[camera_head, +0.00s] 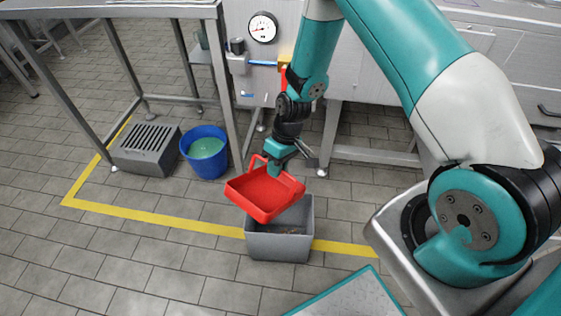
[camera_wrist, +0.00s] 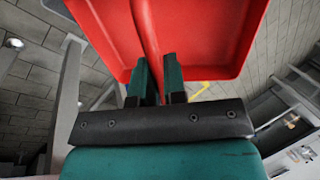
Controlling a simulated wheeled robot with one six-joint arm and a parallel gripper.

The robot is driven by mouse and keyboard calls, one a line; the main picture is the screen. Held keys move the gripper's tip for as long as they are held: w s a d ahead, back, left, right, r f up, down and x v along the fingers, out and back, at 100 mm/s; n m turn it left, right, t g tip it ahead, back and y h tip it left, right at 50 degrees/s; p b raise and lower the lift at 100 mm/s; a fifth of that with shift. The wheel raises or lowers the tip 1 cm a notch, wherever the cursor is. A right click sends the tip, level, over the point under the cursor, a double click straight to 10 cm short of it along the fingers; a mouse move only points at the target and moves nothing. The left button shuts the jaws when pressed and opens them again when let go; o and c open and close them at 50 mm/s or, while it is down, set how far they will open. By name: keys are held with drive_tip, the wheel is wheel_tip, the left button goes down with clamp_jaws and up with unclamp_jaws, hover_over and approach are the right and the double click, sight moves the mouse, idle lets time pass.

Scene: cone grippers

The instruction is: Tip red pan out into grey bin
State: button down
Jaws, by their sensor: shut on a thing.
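The red pan (camera_head: 264,193) is a shallow open tray held above the grey bin, tilted a little down to the left. My gripper (camera_head: 282,152) is shut on the pan at its back side; in the wrist view the two green fingers (camera_wrist: 159,82) close on a red ridge of the pan (camera_wrist: 200,35). The inside of the pan looks plain red, and I see no loose contents in it. The grey bin (camera_head: 278,247) stands on the floor below the pan. The pan hides part of its opening, and some brownish matter shows inside.
A blue bucket (camera_head: 205,161) with greenish contents and a grey slotted box (camera_head: 146,150) stand to the left. A metal table (camera_head: 110,10) stands above them. A yellow floor line (camera_head: 150,216) runs behind the bin. Tiled floor is clear at front left.

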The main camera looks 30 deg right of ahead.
drive_tip(key=s+a+r+t+h+p, duration=0.2)
drive_tip(key=a+r+h+p, duration=0.1)
drive_tip(key=a+r+h, duration=0.1)
drive_tip(key=shift+a+r+t+h, duration=0.15)
drive_tip(key=shift+r+t+h, duration=0.2)
drive_tip(key=shift+h, duration=0.35)
drive_tip(key=shift+w+r, duration=0.1)
drive_tip(key=d+r+m+p, duration=0.2)
drive_tip(key=d+r+p, duration=0.4)
drive_tip(key=r, duration=0.3)
drive_tip(key=d+r+m+p, duration=0.2)
drive_tip(key=d+r+p, duration=0.4)
drive_tip(key=r+p, duration=0.2)
drive_tip(key=shift+w+d+r+m+g, duration=0.15)
drive_tip(key=shift+w+r+m+g, duration=0.1)
drive_tip(key=shift+r+m+g, duration=0.2)
